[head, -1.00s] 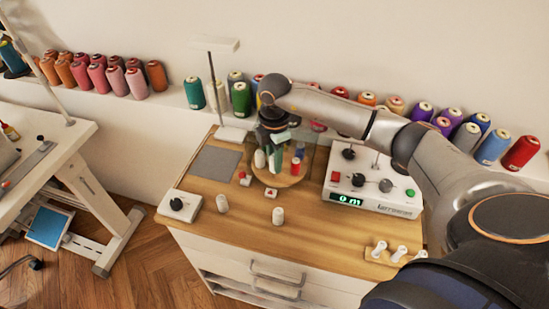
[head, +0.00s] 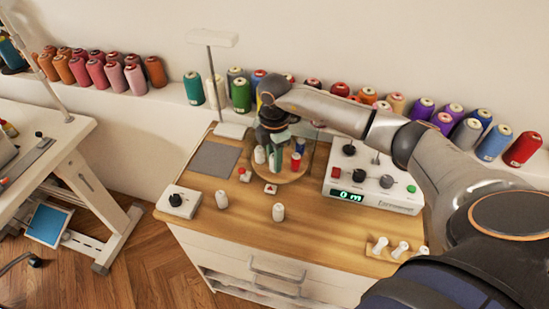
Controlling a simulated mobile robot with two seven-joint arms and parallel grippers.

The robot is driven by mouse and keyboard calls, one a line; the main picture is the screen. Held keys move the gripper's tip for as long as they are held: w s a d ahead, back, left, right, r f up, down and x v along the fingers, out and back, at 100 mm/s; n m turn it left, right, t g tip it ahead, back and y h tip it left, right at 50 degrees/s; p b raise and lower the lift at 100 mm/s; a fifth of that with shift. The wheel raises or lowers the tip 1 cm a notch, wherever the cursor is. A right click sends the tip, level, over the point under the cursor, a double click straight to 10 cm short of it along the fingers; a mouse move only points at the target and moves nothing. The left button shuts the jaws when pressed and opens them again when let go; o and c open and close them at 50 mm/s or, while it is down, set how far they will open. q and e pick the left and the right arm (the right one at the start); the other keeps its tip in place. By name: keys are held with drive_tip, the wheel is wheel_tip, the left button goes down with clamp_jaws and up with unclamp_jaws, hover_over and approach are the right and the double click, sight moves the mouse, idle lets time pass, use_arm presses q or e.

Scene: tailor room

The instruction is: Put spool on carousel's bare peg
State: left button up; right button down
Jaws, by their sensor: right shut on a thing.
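The carousel (head: 292,177) is a round wooden disc on the cabinet top, with a clear panel around it. A red spool (head: 296,161), a blue spool (head: 300,146) and a white spool (head: 260,154) stand on it. My right gripper (head: 276,158) comes down from above over the carousel, its fingers among these spools. It is shut on a spool, which is mostly hidden by the fingers and hard to tell from them. The bare peg cannot be made out behind the gripper. My left gripper is out of view.
Two pale spools (head: 278,212) (head: 221,200) stand on the cabinet top (head: 330,235) in front. A knob box (head: 178,202) is at left, a control box with a display (head: 372,187) at right. Cones line the shelf behind.

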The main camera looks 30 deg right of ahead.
drive_tip(key=shift+f+b, duration=0.3)
drive_tip(key=shift+f, duration=0.3)
drive_tip(key=c, duration=0.6)
unclamp_jaws()
drive_tip(key=shift+r, duration=0.15)
wheel_tip(320, 180, up, 12)
drive_tip(key=shift+r, duration=0.2)
drive_tip(key=shift+s, duration=0.1)
